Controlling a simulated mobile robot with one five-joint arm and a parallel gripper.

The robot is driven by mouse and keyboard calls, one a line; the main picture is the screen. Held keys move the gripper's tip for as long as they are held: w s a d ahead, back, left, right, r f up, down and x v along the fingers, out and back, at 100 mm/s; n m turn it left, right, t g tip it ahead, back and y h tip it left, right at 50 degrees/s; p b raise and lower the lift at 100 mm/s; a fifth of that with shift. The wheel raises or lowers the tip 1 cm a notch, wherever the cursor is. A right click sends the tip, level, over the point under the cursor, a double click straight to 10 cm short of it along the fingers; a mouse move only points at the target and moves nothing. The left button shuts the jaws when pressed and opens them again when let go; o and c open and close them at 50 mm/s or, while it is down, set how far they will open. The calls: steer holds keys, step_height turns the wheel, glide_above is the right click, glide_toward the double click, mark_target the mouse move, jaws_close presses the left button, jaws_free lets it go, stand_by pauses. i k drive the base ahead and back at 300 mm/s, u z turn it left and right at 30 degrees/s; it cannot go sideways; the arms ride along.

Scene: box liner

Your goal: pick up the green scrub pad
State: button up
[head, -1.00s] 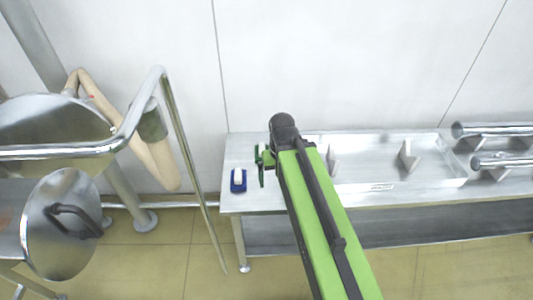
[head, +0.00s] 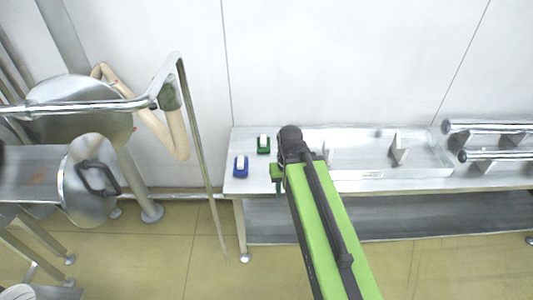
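My gripper (head: 278,182) is at the end of my green arm, over the left part of the steel bench's front edge. Green shows at the gripper, but I cannot tell whether it is the green scrub pad or part of the gripper. Its fingers are too small and too hidden by my arm to judge their opening. No separate green scrub pad can be made out on the bench. A green holder with a white top (head: 263,144) stands on the bench, behind and left of my gripper, apart from it.
A blue holder with a white top (head: 240,166) stands near the bench's left end. A shallow metal tray (head: 375,173) is sunk into the steel bench (head: 238,185). Steel tubes (head: 490,126) lie at right. Metal rails and a round lid (head: 88,180) stand at left.

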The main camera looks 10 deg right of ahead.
mark_target(263, 144)
steer(key=u, duration=0.3)
steer(key=k, duration=0.15)
steer(key=u, duration=3)
steer(key=k, duration=1.65)
steer(key=z, duration=1.25)
steer(key=i, duration=1.5)
steer(key=u, duration=0.1)
